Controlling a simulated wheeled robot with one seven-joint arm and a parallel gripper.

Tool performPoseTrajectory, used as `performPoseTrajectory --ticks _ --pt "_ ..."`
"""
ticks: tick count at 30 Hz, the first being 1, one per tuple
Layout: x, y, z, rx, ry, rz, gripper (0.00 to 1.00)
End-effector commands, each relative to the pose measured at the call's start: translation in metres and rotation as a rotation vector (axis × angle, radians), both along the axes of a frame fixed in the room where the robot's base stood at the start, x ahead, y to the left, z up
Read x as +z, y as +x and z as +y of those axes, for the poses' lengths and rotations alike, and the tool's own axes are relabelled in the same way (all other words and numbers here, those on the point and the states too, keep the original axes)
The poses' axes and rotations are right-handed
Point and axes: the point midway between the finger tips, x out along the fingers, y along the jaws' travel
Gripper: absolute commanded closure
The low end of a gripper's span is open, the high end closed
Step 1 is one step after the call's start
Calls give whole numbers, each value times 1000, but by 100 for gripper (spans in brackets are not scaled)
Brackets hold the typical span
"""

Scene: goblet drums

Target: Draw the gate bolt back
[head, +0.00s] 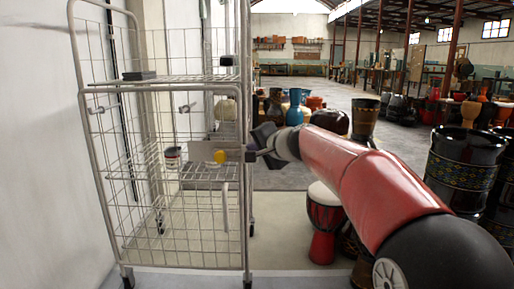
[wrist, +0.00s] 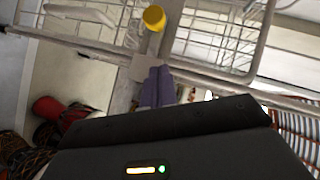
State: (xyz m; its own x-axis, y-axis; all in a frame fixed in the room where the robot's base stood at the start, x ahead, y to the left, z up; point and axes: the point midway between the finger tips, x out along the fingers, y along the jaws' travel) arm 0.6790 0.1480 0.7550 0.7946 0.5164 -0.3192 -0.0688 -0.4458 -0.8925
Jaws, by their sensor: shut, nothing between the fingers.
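The wire cage trolley (head: 97,88) has a front gate with a pale metal bolt plate (head: 200,151) across its right side. A round yellow knob (head: 220,157) sits on this bolt; the knob also shows at the top of the wrist view (wrist: 154,18). My gripper (head: 254,153) is at the right edge of the gate, beside the bolt's right end and right of the knob. In the wrist view its two purple-grey fingers (wrist: 158,80) are together and empty, below the knob and apart from it. Whether the fingertips touch the plate or frame, I cannot tell.
Inside the trolley are wire shelves, a dark flat box (head: 139,75) and a small jar (head: 172,157). A white wall stands close on the left. Goblet drums, one red (head: 323,218), stand on the floor at right under my arm.

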Motion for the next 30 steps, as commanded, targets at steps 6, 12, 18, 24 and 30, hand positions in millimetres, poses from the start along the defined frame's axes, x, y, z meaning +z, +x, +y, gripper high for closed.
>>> performPoseTrajectory --ticks 6,12,18,24,30 --pt "-15 38 26 3 -1 2 100" --pt "-29 46 51 2 -1 1 100" --pt "-35 48 62 -1 0 0 100" --pt "-35 48 63 -1 0 0 100" --pt "-34 48 67 1 -1 0 100"
